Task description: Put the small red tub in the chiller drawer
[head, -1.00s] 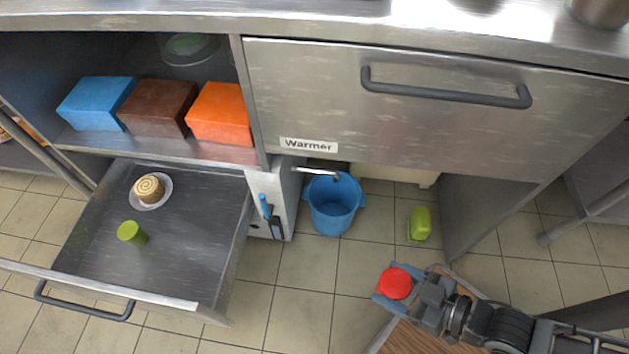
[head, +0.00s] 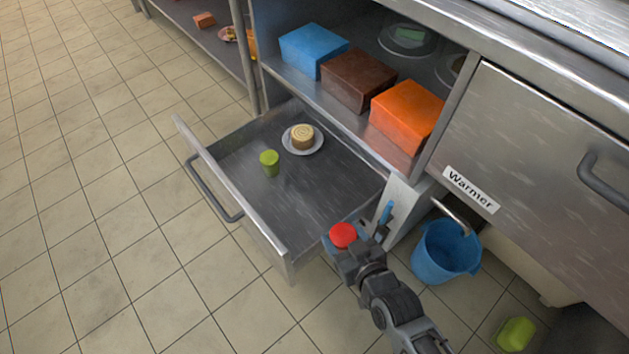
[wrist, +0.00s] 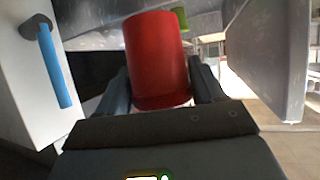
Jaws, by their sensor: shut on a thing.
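The small red tub (head: 343,235) is held in my gripper (head: 340,246). In the wrist view the red tub (wrist: 157,60) stands between the two fingers, which are shut on it. An open steel drawer (head: 335,194) lies below the shelf, to the left of the warmer; no chiller label is readable on it. My gripper with the tub shows at the drawer's near right corner in the head view. I cannot tell whether it is above the drawer wall or just outside it.
In the drawer are a green tub (head: 269,163) and a rolled cake on a white plate (head: 318,146). Its near right part is bare. Blue (head: 312,50), brown (head: 358,80) and orange (head: 406,112) boxes stand on the shelf above. A blue bucket (head: 445,250) stands on the floor.

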